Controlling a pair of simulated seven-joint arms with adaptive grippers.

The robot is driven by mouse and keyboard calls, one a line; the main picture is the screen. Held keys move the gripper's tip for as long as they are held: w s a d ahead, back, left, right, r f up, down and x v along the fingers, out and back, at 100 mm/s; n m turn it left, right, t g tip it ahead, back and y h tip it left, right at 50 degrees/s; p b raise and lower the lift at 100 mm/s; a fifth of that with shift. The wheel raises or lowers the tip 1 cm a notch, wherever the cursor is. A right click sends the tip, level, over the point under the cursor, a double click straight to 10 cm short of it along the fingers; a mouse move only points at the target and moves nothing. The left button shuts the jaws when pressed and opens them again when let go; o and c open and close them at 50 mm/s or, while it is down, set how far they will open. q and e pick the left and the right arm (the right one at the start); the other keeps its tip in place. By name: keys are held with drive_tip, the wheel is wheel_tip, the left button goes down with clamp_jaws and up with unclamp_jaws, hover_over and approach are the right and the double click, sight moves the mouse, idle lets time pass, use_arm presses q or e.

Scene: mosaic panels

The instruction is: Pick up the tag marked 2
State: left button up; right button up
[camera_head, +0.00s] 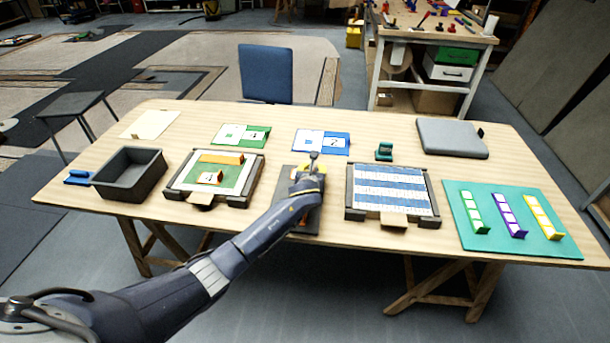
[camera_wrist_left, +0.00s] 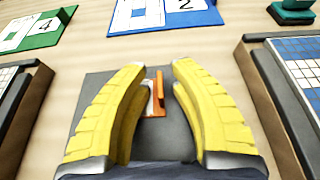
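An orange tag (camera_wrist_left: 158,92) with a white face stands on a dark grey pad (camera_wrist_left: 95,95) in the left wrist view. Its number cannot be read. My left gripper (camera_wrist_left: 157,68) is open, its two yellow fingers on either side of the tag with gaps between. In the head view my left gripper (camera_head: 309,184) is over the grey pad (camera_head: 312,222) and hides the tag. A blue card (camera_head: 322,142) at the back middle bears a 2, also seen in the left wrist view (camera_wrist_left: 163,15). My right gripper is not in view.
A grey bin (camera_head: 130,172) is far left; a green mat (camera_head: 515,243) with coloured strips is far right. A green card (camera_head: 240,135) marked 4 lies behind.

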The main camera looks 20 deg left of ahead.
use_arm(q)
clamp_jaws()
